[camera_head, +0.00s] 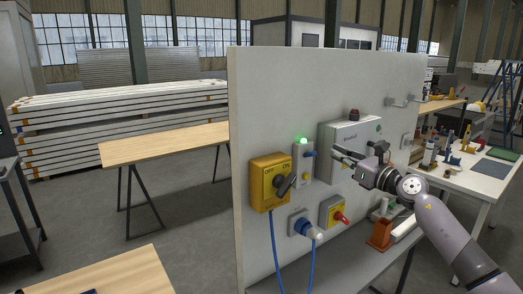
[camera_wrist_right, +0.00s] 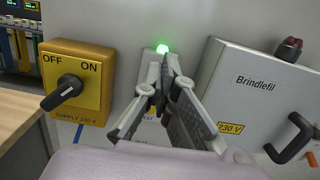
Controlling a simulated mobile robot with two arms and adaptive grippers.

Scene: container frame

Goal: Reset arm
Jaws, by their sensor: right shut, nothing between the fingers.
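My right gripper (camera_head: 339,154) is shut and empty, in front of the upright grey panel (camera_head: 330,80). In the right wrist view its fingertips (camera_wrist_right: 164,57) meet just below a lit green lamp (camera_wrist_right: 162,48); I cannot tell the gap to the panel. My left gripper is not in view.
A grey "Brindlefil" cabinet (camera_wrist_right: 262,95) is right of the fingers. Below are a blue plug (camera_head: 304,226) with a hanging cable and a red-handled yellow switch (camera_head: 333,212). A wooden table (camera_head: 165,143) stands left; a cluttered bench (camera_head: 460,178) stands right.

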